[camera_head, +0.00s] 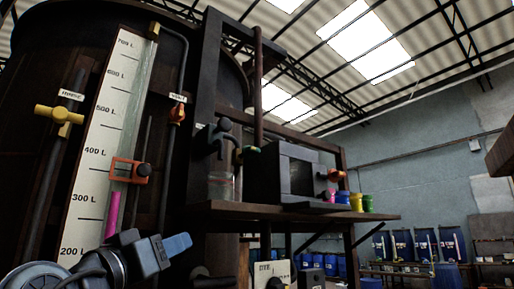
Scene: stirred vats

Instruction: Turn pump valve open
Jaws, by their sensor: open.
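No valve with a readable pump label shows. At the far left, a yellow valve handle (59,115) sits across a dark upright pipe; its white tag is hard to read. An orange valve (177,114) with a small white tag is on a thin pipe right of the gauge. My gripper (178,245), with a light blue end, is low at the left, empty and apart from these valves.
The large vat (40,50) carries a white level gauge (118,100) with an orange slider (130,171) and a pink column. A shelf (290,212) holds a glass vessel (221,186), a dark box (290,172) and coloured tubs. Blue drums (450,243) stand far right.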

